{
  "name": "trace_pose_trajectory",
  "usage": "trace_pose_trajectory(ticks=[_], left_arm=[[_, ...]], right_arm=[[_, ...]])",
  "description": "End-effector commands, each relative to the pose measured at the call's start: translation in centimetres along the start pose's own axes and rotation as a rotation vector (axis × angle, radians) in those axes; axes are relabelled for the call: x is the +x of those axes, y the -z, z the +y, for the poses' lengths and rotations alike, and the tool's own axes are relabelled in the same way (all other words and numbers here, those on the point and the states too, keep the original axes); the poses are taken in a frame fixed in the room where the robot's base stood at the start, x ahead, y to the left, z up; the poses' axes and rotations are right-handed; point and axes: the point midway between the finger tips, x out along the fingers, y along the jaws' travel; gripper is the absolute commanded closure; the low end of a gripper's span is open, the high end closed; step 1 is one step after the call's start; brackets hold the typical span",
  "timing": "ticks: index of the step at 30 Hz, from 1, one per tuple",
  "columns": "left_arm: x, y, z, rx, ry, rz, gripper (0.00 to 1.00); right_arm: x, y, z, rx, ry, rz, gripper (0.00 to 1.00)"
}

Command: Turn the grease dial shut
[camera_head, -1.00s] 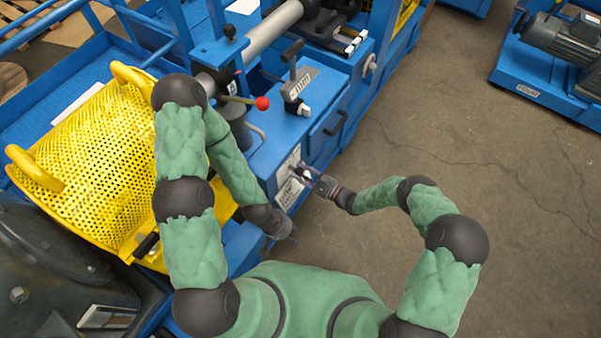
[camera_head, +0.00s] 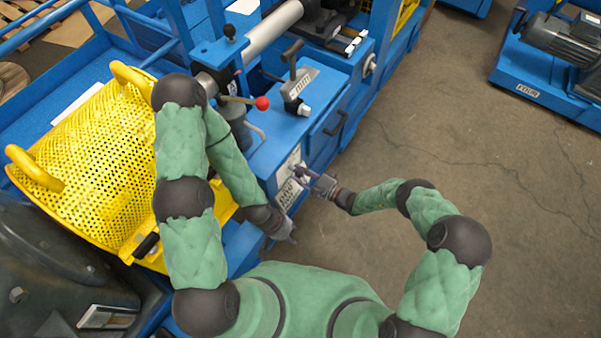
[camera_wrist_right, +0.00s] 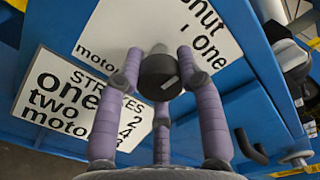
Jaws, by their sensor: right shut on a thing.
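The grease dial (camera_wrist_right: 160,74) is a dark round knob with a pale pointer mark, in the middle of the right wrist view. It sits in front of a white plate (camera_wrist_right: 215,28) with partly hidden lettering, "...hut" and "one". My right gripper (camera_head: 303,171) is at the front face of the blue machine. In the right wrist view its purple fingers (camera_wrist_right: 160,85) are closed around the dial. In the head view the dial is too small and covered to make out. My left gripper (camera_head: 287,236) hangs low beside the machine's corner, away from the dial; its fingers are unclear.
A second white plate (camera_wrist_right: 78,98) reads "STROKES one two moto...". A dark handle (camera_head: 335,122) sticks out of the machine's face. A red-knobbed lever (camera_head: 262,103) and a yellow perforated guard (camera_head: 95,165) are nearby. The concrete floor (camera_head: 430,120) to the right is clear.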

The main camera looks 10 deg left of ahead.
Motion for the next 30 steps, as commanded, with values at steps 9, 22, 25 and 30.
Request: trace_pose_trajectory(ticks=[9, 22, 25, 30], left_arm=[[0.0, 0.0, 0.0, 0.000, 0.000, 0.000, 0.60], [0.0, 0.0, 0.0, 0.000, 0.000, 0.000, 0.60], [0.0, 0.0, 0.0, 0.000, 0.000, 0.000, 0.60], [0.0, 0.0, 0.0, 0.000, 0.000, 0.000, 0.60]], right_arm=[[0.0, 0.0, 0.2, -0.004, -0.004, 0.002, 0.95], [0.0, 0.0, 0.1, -0.004, -0.001, 0.001, 0.39], [-0.2, 0.0, 0.0, -0.004, -0.001, 0.001, 0.39], [-1.8, 0.1, 0.0, -0.002, -0.001, 0.004, 0.39]])
